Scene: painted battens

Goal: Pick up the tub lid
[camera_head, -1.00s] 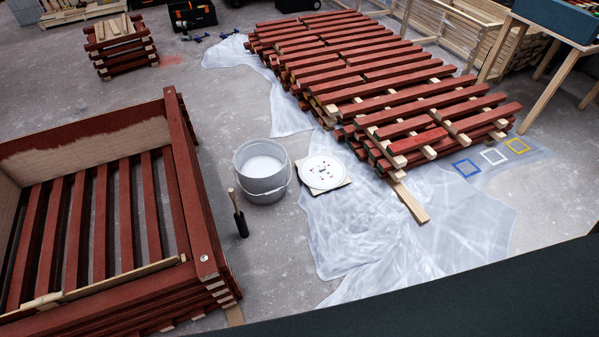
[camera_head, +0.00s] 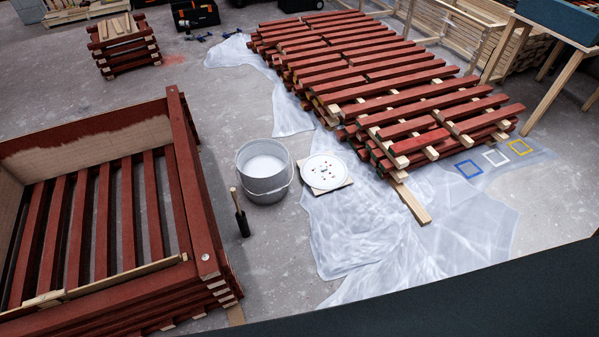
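The tub lid (camera_head: 324,171) is a white disc with small coloured marks. It lies flat on a square of pale board (camera_head: 343,184) on the floor, partly over the plastic sheet. The grey tub (camera_head: 264,172) stands open just to its left, with white contents and a wire handle. Neither of my grippers shows in the head view.
A slatted red crate (camera_head: 180,160) fills the left. A large stack of red battens (camera_head: 365,75) lies behind the lid. Crumpled plastic sheet (camera_head: 360,235) covers the floor in front.

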